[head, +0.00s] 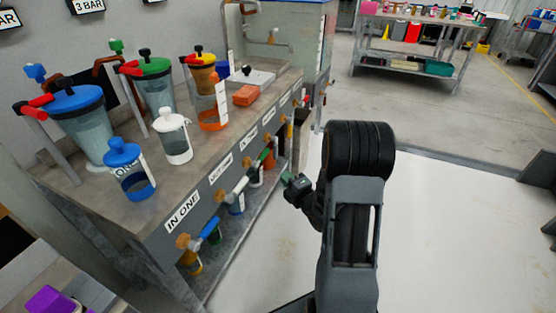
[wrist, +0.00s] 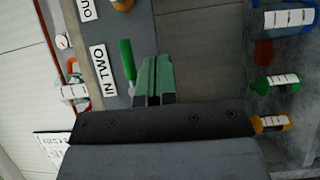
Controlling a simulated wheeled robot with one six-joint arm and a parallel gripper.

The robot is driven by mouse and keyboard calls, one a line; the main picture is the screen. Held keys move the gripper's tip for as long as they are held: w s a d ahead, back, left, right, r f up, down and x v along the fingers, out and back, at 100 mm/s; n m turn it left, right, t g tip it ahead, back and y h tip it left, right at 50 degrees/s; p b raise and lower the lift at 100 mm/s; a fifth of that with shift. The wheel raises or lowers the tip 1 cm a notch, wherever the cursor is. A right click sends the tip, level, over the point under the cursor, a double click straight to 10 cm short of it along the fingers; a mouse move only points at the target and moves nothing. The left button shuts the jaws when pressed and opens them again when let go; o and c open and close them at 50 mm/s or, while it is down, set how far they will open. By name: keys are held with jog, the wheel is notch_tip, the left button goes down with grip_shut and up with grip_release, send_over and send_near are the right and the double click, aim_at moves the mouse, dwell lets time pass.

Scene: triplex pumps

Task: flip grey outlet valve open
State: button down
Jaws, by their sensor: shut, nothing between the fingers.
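The grey valve (head: 238,187) has a pale grey handle on an orange-brown fitting. It sits on the bench front in the head view, between a blue-handled valve (head: 209,227) and a green-handled valve (head: 264,154). My gripper (head: 288,179) is shut and empty, in front of the bench and to the right of the grey valve, apart from it. In the wrist view its green fingers (wrist: 153,80) are together beside the green handle (wrist: 127,60); whether they touch it I cannot tell. I cannot make out the grey valve in the wrist view.
The bench (head: 105,211) holds several pumps with coloured lids, a blue-lidded jar (head: 127,172) and a white jar (head: 174,138). Bottles stand on the shelf below the valves. An IN TWO label (wrist: 102,70) is beside the green handle. White floor to the right is clear.

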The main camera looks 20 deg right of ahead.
jog(key=b, duration=0.1)
send_near(275, 151)
jog(key=w+a+f, duration=0.1)
jog(key=w+a, duration=0.3)
jog(key=shift+w+d+f+b, duration=0.1)
jog(key=shift+w+d+b, duration=0.1)
jog(key=shift+w+d, duration=0.45)
jog(key=shift+w+d+f+b, duration=0.15)
jog(key=shift+w+d, duration=0.25)
jog(key=shift+w, duration=0.45)
jog(key=shift+r, duration=0.1)
